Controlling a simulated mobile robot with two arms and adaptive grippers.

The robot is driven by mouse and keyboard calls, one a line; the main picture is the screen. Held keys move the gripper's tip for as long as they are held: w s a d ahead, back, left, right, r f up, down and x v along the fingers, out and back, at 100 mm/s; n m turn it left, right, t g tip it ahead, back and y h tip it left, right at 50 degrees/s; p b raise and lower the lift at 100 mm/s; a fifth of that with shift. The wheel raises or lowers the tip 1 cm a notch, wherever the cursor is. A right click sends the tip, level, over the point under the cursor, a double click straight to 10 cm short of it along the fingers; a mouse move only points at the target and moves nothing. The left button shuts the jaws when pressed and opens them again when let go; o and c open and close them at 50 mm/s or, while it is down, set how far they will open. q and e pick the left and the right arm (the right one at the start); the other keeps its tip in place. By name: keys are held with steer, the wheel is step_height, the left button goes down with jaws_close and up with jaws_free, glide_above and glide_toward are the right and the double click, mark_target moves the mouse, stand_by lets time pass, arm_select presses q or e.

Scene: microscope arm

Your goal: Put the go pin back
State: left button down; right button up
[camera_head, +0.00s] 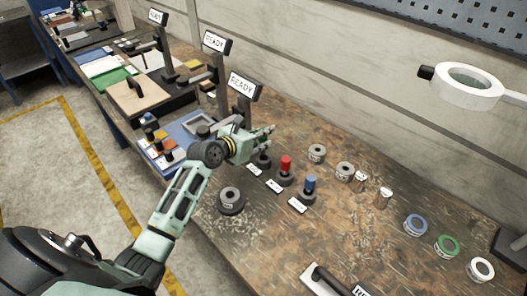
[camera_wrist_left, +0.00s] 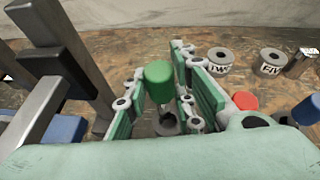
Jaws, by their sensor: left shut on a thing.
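My left gripper (camera_head: 266,140) is above the black holder (camera_head: 263,160) at the left end of a short row on the wooden bench. In the left wrist view a green-topped pin (camera_wrist_left: 158,82) is between its finger pads, and the gripper is shut on it. A dark ring-shaped holder (camera_wrist_left: 167,125) shows just below the green top. I cannot tell whether the pin's lower end is inside the holder. The green pin is hidden by the gripper in the head view. My right gripper is not in view.
A red pin (camera_head: 285,163) and a blue pin (camera_head: 309,182) stand in neighbouring holders, close to the gripper. Several grey, blue, green and white rings lie to the right. READY sign posts (camera_head: 244,86) stand behind left. The ring magnifier (camera_head: 468,87) hangs at upper right.

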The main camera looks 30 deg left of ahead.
arm_select(q)
steer(key=shift+f, duration=0.85)
steer(key=shift+d+f, duration=0.25)
steer(key=shift+f, duration=0.95)
steer(key=shift+a+f, duration=0.1)
steer(key=shift+f, duration=0.3)
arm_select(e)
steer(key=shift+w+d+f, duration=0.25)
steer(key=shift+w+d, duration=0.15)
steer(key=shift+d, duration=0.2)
arm_select(q)
steer(key=shift+f+b, duration=0.1)
steer(key=shift+b, duration=0.2)
